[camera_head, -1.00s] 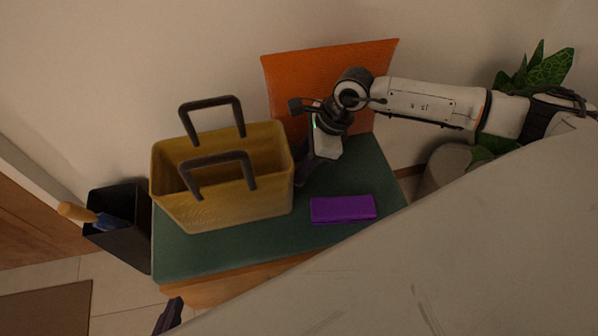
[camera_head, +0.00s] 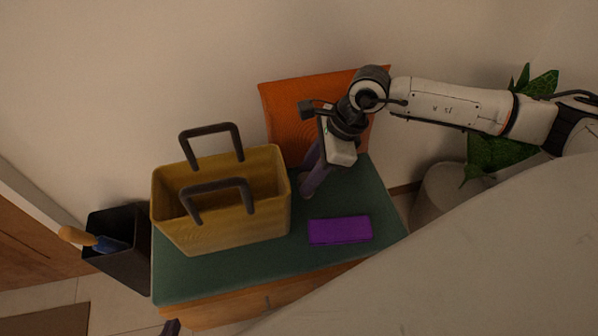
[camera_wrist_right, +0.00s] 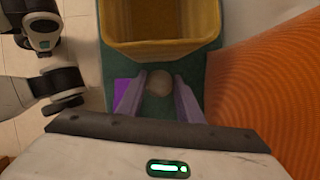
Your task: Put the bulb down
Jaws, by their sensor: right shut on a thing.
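The pale round bulb (camera_wrist_right: 158,82) sits between the purple fingers of my right gripper (camera_wrist_right: 160,78) in the right wrist view. My right gripper (camera_head: 308,188) is shut on it and points down over the green seat, just right of the yellow basket. The bulb is hidden in the head view. I cannot tell whether it touches the green surface (camera_head: 265,270). Only a dark tip of my left gripper (camera_head: 171,327) shows at the bottom edge of the head view; its opening is not visible.
The yellow basket (camera_head: 225,232) with two dark handles stands on the seat's left. A purple box (camera_head: 340,230) lies at front right. An orange backrest (camera_head: 290,115) rises behind. A black bin (camera_head: 120,262) stands left, a potted plant (camera_head: 495,150) right. Green surface around the purple box is free.

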